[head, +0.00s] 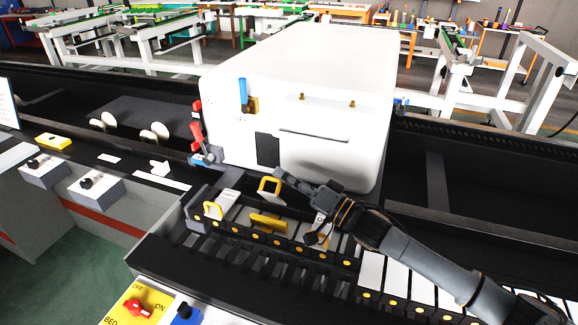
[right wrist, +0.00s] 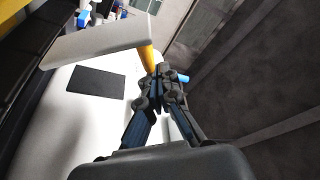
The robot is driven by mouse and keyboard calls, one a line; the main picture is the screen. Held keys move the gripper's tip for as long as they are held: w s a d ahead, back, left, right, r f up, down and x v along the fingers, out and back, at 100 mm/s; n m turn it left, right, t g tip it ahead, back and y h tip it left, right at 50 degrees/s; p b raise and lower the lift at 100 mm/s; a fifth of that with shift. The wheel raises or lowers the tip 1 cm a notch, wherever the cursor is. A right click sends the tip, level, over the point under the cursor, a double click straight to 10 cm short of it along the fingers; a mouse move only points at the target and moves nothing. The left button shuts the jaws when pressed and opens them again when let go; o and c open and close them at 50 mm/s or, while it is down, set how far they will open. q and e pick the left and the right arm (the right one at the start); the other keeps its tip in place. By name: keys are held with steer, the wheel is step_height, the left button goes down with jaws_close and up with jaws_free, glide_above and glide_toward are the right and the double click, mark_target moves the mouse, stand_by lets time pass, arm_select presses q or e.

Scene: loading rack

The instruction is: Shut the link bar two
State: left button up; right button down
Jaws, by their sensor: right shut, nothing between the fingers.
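Several yellow-handled link bars lie in the dark slotted rack in the head view. One has a raised yellow loop handle (head: 265,186) just left of my right gripper (head: 281,175). I cannot tell which is number two. In the right wrist view my right gripper (right wrist: 159,82) is shut and empty, its tips close to a yellow edge (right wrist: 147,57) of a pale flat plate (right wrist: 95,42). Whether they touch is unclear. My left gripper is out of view.
A large white housing (head: 300,100) stands behind the rack, with a blue-handled lever (head: 243,92) on its front and a red-handled lever (head: 197,135) at its left. A yellow switch panel (head: 133,308) is at the front. Dark rails run left and right.

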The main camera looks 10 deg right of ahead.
steer(key=shift+s+a+f+n+y, duration=0.3)
steer(key=shift+s+a+n, duration=0.25)
steer(key=shift+s+n, duration=0.3)
steer(key=shift+f, duration=0.1)
